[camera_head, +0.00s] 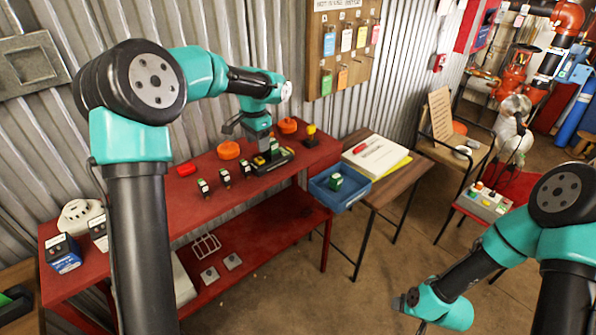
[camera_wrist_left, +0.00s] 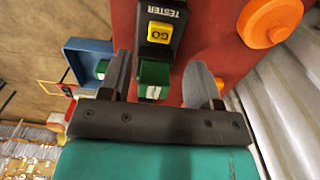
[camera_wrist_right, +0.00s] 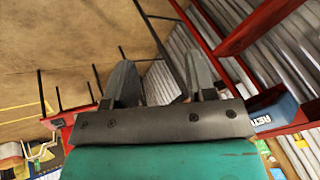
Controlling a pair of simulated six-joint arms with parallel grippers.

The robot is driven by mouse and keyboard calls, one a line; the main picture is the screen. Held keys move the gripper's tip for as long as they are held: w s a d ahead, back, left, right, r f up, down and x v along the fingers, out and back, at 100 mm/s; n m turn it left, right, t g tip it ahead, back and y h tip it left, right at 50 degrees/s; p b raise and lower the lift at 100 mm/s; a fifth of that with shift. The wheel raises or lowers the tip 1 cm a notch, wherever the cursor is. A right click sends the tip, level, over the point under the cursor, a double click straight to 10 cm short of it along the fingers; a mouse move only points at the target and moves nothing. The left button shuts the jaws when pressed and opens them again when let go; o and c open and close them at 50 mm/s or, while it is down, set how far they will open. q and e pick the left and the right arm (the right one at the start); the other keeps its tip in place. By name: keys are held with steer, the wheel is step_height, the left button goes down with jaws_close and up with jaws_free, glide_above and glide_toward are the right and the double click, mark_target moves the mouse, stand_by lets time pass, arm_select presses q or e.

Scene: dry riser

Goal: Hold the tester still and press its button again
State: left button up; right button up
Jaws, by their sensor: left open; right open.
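The black tester (camera_wrist_left: 180,12) lies on the red table, with its yellow GO button (camera_wrist_left: 161,32) facing up in the left wrist view. The tester also shows in the head view (camera_head: 280,160), partly hidden by my left gripper. My left gripper (camera_wrist_left: 160,80) is open above the tester. A green block (camera_wrist_left: 154,74) with a white lower part shows between its fingers, at the tester's near end; whether they touch it I cannot tell. My right gripper (camera_wrist_right: 162,80) is open and empty, low at the front right in the head view (camera_head: 400,304), away from the table.
Several small green-and-black blocks (camera_head: 203,187) stand on the red table (camera_head: 190,220). Orange discs (camera_head: 228,150) and a yellow-topped item (camera_head: 311,132) are near the tester. A blue tray (camera_head: 325,197) holding a green block is to its right. Floor near my right gripper looks clear.

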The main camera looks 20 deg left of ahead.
steer(key=w+a+r+n+t+y, duration=0.2)
steer(key=w+a+r+n, duration=0.15)
steer(key=w+a, duration=0.5)
steer(key=n+t+y, duration=0.3)
steer(key=n+y, duration=0.5)
steer(key=y, duration=0.1)
glide_toward(277, 155)
steer(key=v, duration=0.2)
steer(key=shift+a+m, duration=0.1)
steer(key=shift+m, duration=0.15)
steer(key=x, duration=1.2)
steer(key=shift+c, duration=0.4)
